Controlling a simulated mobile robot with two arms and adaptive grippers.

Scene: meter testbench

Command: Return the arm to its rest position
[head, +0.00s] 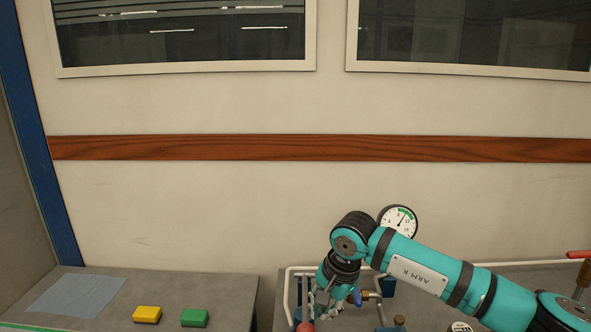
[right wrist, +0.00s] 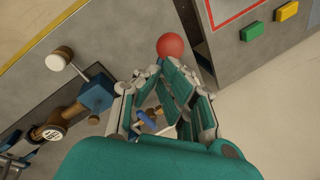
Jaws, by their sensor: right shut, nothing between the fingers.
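My right arm (head: 415,272), a teal arm labelled "ARM R", reaches in from the right in the head view and bends down at its wrist. Its gripper (head: 318,308) points down over the right bench, shut and empty. In the right wrist view the gripper's fingers (right wrist: 172,90) are drawn together. A red ball-shaped knob (right wrist: 170,46) lies just beyond the fingertips there; whether they touch it I cannot tell. The knob also shows at the bottom of the head view (head: 306,326). My left gripper is not in view.
A round gauge (head: 398,222) stands behind my right arm. A blue valve handle (head: 358,297) and pipework are close beside the gripper. A red lever (head: 579,254) is at far right. Yellow (head: 147,314) and green (head: 194,318) blocks sit on the left bench, across a gap.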

